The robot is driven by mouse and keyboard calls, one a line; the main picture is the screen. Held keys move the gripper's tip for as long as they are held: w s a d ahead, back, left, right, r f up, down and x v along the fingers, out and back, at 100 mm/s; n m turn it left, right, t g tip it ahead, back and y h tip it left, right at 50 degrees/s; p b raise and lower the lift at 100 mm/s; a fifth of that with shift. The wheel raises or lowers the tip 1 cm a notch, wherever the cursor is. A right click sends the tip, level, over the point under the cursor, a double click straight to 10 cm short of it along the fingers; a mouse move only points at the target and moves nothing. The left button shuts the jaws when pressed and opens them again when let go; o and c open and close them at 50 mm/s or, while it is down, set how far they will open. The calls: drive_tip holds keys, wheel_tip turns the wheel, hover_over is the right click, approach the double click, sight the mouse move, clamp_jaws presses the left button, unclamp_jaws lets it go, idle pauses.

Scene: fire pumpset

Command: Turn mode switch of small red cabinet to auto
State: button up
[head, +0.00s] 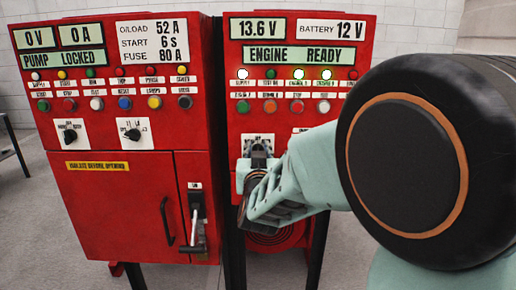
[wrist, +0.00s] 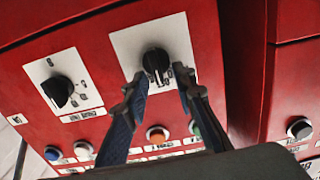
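The small red cabinet (head: 305,88) is the right one in the head view, with an "ENGINE READY" display. A black rotary switch (wrist: 155,61) on a white plate is on its front; this switch also shows in the head view (head: 258,147), partly behind my gripper. Its pointer line points down and slightly right in the wrist view. The plate lettering is too small to read. My gripper (wrist: 159,77) is open, with one fingertip on each side of the knob in the picture. Whether either finger touches it, I cannot tell. In the head view my gripper (head: 258,168) is at the switch.
A second black switch (wrist: 57,91) sits beside it on the same cabinet, hidden behind my arm in the head view. Several coloured buttons are close to my fingers. The larger red cabinet (head: 110,190) stands on the left, with a grey lever (head: 196,225).

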clamp_jaws()
drive_tip(key=shift+d+m+b, duration=0.1)
drive_tip(key=shift+m+b, duration=0.2)
drive_tip(key=shift+b, duration=0.2)
drive_tip(key=m+b, duration=0.1)
drive_tip(key=b, duration=0.1)
drive_tip(key=m+b, duration=0.1)
drive_tip(key=b, duration=0.1)
drive_tip(key=m+b, duration=0.1)
drive_tip(key=m, duration=0.1)
drive_tip(key=shift+d+f+b, duration=0.3)
drive_tip(key=shift+b, duration=0.1)
drive_tip(key=m+b, duration=0.4)
drive_tip(key=shift+d, duration=0.25)
drive_tip(key=shift+r+m, duration=0.1)
drive_tip(key=shift+m, duration=0.2)
